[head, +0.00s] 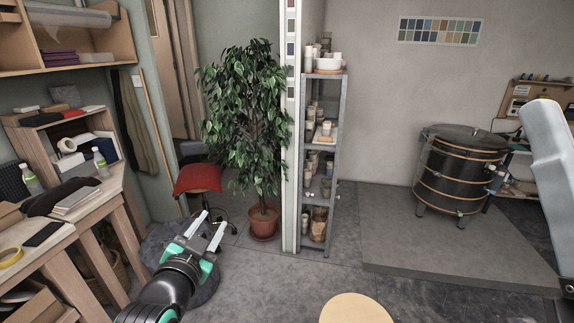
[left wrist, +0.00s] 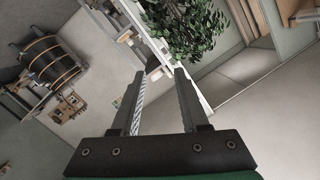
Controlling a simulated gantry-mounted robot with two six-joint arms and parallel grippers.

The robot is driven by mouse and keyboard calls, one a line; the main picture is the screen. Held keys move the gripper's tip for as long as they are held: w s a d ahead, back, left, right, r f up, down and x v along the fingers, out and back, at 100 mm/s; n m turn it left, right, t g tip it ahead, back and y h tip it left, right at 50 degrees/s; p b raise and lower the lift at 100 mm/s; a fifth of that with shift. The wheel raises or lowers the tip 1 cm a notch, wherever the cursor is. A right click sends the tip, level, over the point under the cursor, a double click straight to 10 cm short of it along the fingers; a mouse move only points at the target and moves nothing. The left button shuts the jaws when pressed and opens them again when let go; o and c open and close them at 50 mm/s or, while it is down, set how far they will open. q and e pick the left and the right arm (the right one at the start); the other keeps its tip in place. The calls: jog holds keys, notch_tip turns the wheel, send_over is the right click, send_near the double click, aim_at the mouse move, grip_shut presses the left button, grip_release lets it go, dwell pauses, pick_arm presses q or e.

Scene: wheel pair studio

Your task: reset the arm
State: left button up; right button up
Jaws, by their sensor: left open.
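My left gripper (head: 207,229) is in the lower left of the head view, black with green parts and two pale fingers. The fingers are apart with nothing between them, and the gripper is held in the air above the floor. In the left wrist view the two fingers (left wrist: 158,88) also stand apart and empty. The right gripper does not show. A white, rounded shape (head: 553,165) at the right edge of the head view may be part of my right arm; I cannot tell for sure.
A potted plant (head: 248,120), a red-seated chair (head: 197,179) and a shelf of pots (head: 327,85) stand beyond the gripper. Wooden desks (head: 83,200) line the left. A round wooden top (head: 354,309) is at the bottom. A black kiln (head: 460,170) stands at right.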

pick_arm(q)
jog(key=s+a+r+n+t, duration=0.1)
jog(key=s+r+t, duration=0.2)
jog(key=s+r, duration=0.5)
jog(key=s+r+n+t, duration=0.1)
jog(key=s+r+t, duration=0.3)
jog(key=r, duration=0.8)
jog(key=s+r+n+t, duration=0.3)
jog(key=s+r, duration=0.5)
jog(key=s, duration=0.5)
jog(key=shift+s+a+r+n+t+h, duration=0.25)
jog(key=shift+a+r+n+t+h, duration=0.15)
jog(key=shift+n, duration=0.2)
